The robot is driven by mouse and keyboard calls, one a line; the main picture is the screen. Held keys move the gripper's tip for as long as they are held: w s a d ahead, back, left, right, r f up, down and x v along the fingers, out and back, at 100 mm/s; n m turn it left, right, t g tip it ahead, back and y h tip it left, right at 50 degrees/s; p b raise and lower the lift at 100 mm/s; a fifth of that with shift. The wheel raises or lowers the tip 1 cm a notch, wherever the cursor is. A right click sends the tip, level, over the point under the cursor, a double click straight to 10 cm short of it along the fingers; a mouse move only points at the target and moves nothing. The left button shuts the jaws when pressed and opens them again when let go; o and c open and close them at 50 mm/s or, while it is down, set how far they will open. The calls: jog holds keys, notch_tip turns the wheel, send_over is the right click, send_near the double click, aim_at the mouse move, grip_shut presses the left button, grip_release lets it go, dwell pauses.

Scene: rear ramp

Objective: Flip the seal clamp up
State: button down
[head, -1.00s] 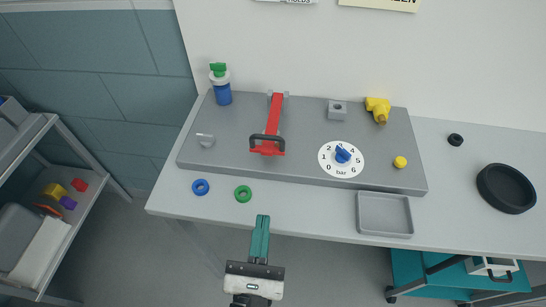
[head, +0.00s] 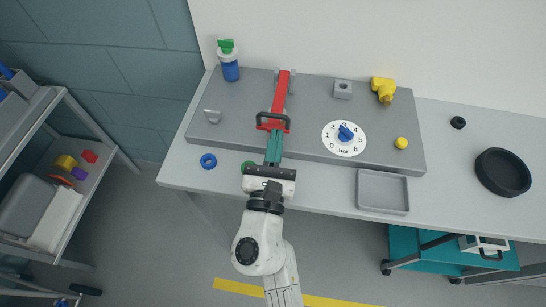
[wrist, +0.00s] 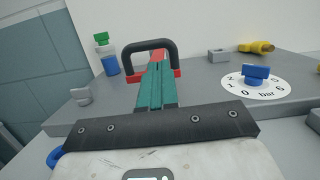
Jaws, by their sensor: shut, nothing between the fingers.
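The seal clamp is a long red bar (head: 281,95) lying along the grey panel in the head view, with a black loop handle (head: 272,117) at its near end. In the wrist view the black handle (wrist: 150,50) arches over the red end just beyond my fingertips. My gripper (head: 273,141) has teal fingers pressed together, with nothing between them. The fingertips (wrist: 156,70) are at the near end of the clamp, under or just in front of the handle. I cannot tell whether they touch it.
A pressure dial with blue knob (head: 345,133) sits right of the clamp. A blue bottle with green top (head: 229,62) stands left. A blue ring (head: 208,161), a partly hidden green ring (head: 247,164) and a grey tray (head: 382,192) are on the table's front.

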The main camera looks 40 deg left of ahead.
aim_at(281, 117)
jog(key=shift+w+a+r, duration=0.1)
jog(key=shift+w+r, duration=0.2)
jog(key=shift+r, duration=0.4)
jog(key=shift+w+r+p, duration=0.1)
jog(key=shift+r+p, duration=0.05)
jog(key=shift+p, duration=0.15)
jog(key=shift+w+r+p, duration=0.1)
jog(key=shift+r+p, duration=0.3)
jog(key=shift+r, duration=0.2)
jog(key=w+r+p, duration=0.1)
jog(key=r+p, duration=0.1)
jog(key=r, duration=0.1)
jog(key=w+a+r+p, duration=0.1)
jog(key=r+p, duration=0.1)
jog(key=r, duration=0.1)
jog(key=w+a+r+p, duration=0.1)
jog(key=r+p, duration=0.1)
jog(key=shift+w+r, duration=0.15)
jog(key=shift+r, duration=0.25)
jog(key=w+a+r+p, duration=0.2)
jog(key=w+a+r, duration=0.4)
jog(key=w+r, duration=0.1)
jog(key=shift+w, duration=0.9)
jog(key=shift+d, duration=0.15)
